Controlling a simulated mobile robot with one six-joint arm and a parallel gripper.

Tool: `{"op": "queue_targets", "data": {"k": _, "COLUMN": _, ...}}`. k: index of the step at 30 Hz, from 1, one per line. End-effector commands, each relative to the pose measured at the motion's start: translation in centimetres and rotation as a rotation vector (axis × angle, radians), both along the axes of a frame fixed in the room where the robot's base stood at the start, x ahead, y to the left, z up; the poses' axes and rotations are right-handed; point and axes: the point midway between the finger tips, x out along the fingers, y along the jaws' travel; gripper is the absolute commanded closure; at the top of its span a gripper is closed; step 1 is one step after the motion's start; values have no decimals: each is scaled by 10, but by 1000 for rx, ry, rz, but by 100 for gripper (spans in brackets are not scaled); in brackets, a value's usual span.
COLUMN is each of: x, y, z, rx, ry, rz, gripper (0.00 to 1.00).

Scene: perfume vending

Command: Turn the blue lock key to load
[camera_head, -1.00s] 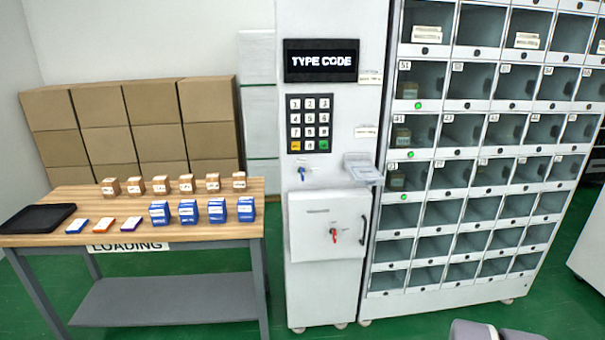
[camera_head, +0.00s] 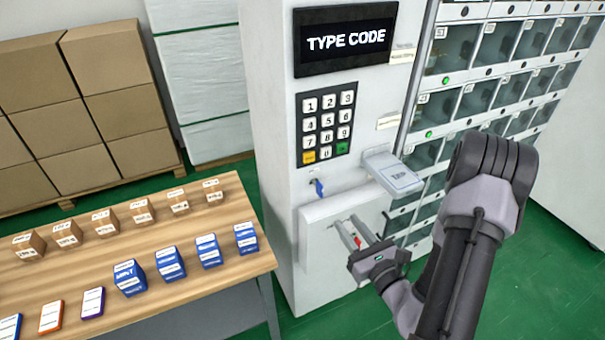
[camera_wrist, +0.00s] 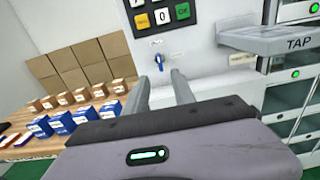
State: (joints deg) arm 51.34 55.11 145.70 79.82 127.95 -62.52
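The blue lock key (camera_head: 319,188) sits in its lock on the white front of the vending machine, below the keypad. It also shows in the wrist view (camera_wrist: 159,62), above and between my fingertips, with its handle hanging about vertical. My gripper (camera_head: 346,219) is open and empty, with a clear gap between its fingers. In the head view it is below and to the right of the blue key, apart from it. In the wrist view my gripper (camera_wrist: 160,80) points toward the machine front.
A red handle (camera_head: 357,241) shows partly behind my fingers on the protruding lower panel (camera_head: 322,232). The TAP reader (camera_head: 393,174) juts out right of the key. The keypad (camera_head: 326,124) is above. The wooden table (camera_head: 205,218) with boxes stands left.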

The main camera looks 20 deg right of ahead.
Motion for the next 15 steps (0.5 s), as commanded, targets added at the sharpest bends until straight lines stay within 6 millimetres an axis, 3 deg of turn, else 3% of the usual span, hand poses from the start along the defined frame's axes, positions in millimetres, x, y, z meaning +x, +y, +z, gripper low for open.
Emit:
{"op": "queue_targets", "data": {"k": 6, "x": 38, "y": 4, "z": -13, "rx": -13, "ry": -9, "rz": 14, "gripper": 69}}
{"op": "queue_targets", "data": {"k": 8, "x": 46, "y": 5, "z": -12, "rx": -7, "ry": -12, "rz": 10, "gripper": 69}}
{"op": "queue_targets", "data": {"k": 15, "x": 108, "y": 9, "z": 0, "rx": -2, "ry": -6, "rz": 14, "gripper": 69}}
